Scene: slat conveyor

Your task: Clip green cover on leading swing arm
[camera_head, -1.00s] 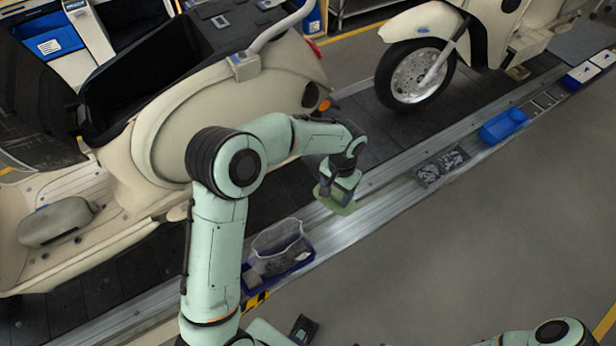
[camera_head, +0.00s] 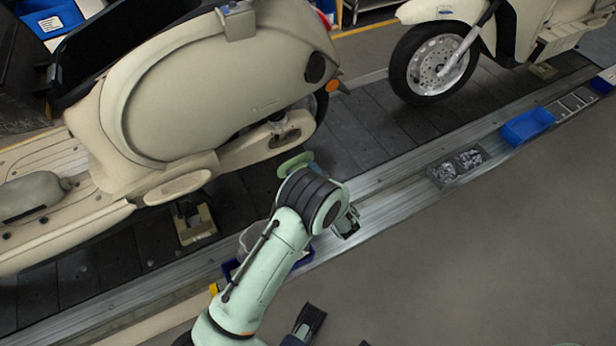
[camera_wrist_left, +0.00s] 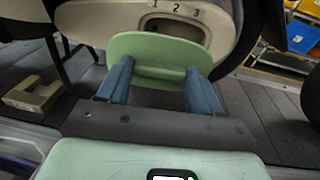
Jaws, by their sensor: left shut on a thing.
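My left gripper (camera_wrist_left: 158,73) is shut on the green cover (camera_wrist_left: 150,48), an oval plate with a ridge between the two blue-grey fingers. In the head view the cover (camera_head: 293,164) shows just past my left wrist, which hides the fingers. The near scooter's cream swing arm (camera_head: 258,150) lies just beyond it, with an oval opening (camera_head: 285,138). In the wrist view the swing arm (camera_wrist_left: 222,28) bears the marks 1 2 3 above the opening, and the cover overlaps its lower edge. I cannot tell whether they touch. A dark part at the bottom of the head view may be my right gripper.
A second scooter's front wheel (camera_head: 435,64) stands farther along the dark slat conveyor (camera_head: 365,135). A blue bin (camera_head: 527,126) and a grey parts tray (camera_head: 458,166) sit along the metal rail. Another blue bin is partly behind my left arm. The grey floor at right is clear.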

